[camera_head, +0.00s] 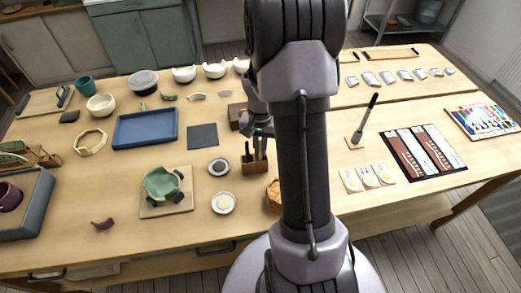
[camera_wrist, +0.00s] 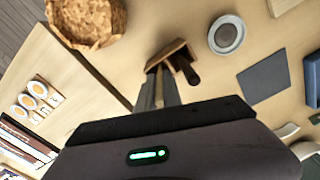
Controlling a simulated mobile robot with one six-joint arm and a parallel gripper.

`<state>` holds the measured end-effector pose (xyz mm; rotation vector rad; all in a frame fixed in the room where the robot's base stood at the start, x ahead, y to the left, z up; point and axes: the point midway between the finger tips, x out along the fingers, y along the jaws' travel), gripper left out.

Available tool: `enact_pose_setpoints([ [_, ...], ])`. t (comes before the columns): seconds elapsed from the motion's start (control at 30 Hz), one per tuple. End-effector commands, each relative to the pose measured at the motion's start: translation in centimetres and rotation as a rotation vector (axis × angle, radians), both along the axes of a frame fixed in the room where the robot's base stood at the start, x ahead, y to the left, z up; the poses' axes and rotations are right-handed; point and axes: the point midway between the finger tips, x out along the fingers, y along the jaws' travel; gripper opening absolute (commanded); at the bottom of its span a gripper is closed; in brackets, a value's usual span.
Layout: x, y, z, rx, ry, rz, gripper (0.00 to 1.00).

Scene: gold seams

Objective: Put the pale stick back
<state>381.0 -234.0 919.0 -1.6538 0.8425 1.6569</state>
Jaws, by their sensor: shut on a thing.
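A small wooden holder (camera_head: 255,168) stands on the table just left of my arm, and it also shows in the wrist view (camera_wrist: 166,54). Dark sticks stand in it; one dark stick (camera_wrist: 186,68) shows clearly in the wrist view. My gripper (camera_wrist: 159,88) points down at the holder, its two grey fingers close together over one end of it, beside the dark stick. The gripper is shut on the thin pale stick, which is mostly hidden between the fingers. I cannot tell how deep the stick sits in the holder. In the head view my arm partly covers this spot.
A small round dish (camera_head: 219,167) and a dark grey mat (camera_head: 202,136) lie to the left. A green bowl (camera_head: 163,184) sits on a board. White cards (camera_head: 368,177) and an upright brush (camera_head: 366,120) are right of my arm.

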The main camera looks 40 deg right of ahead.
Motion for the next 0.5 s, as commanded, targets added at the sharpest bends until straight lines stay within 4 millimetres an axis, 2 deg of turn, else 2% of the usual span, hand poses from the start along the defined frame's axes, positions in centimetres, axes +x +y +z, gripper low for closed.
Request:
enact_pose_setpoints([
  [0.27, 0.03, -0.03, -0.19, -0.002, -0.001, 0.001, 0.0],
  [0.3, 0.03, -0.03, -0.11, -0.001, -0.001, 0.001, 0.16],
  [0.33, 0.03, -0.02, -0.08, -0.001, -0.001, 0.0, 0.19],
  [0.5, 0.03, -0.02, -0.05, -0.001, -0.001, 0.0, 0.19],
])
